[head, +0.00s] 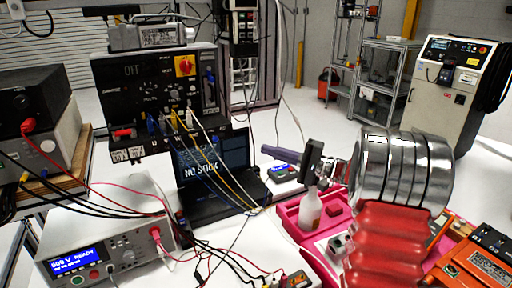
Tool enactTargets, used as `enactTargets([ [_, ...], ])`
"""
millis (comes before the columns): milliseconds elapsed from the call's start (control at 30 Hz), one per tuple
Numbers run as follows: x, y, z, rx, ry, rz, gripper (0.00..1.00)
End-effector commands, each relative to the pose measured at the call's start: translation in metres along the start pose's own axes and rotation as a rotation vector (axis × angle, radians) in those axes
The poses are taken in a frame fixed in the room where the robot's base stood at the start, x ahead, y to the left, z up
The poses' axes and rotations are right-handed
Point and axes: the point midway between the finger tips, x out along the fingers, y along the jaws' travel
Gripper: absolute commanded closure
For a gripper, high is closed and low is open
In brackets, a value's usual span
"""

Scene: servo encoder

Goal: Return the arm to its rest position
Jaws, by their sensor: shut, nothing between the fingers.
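My arm reaches in from the lower right, with a red ribbed sleeve and a large silver ringed joint. My gripper (270,151) is at the arm's left end, past a dark bracket, and points left. Its fingers look closed together, with nothing seen between them. It appears in front of the laptop's right side and above the table. My arm hides part of the bench behind it.
A laptop (209,150) reading "NO STICK" stands mid-table below a black panel (140,75) with cables. A power supply (105,245) is at lower left. Orange cases (478,268) lie at lower right.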

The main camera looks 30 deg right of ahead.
Motion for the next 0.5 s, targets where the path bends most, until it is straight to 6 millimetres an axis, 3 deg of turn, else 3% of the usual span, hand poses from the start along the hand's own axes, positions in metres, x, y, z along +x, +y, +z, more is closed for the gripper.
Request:
enactTargets([
  [333,0.001,0.004,-0.003,0.040,0.011,0.016,1.00],
  [500,-0.003,0.047,0.004,0.136,0.012,0.153,1.00],
])
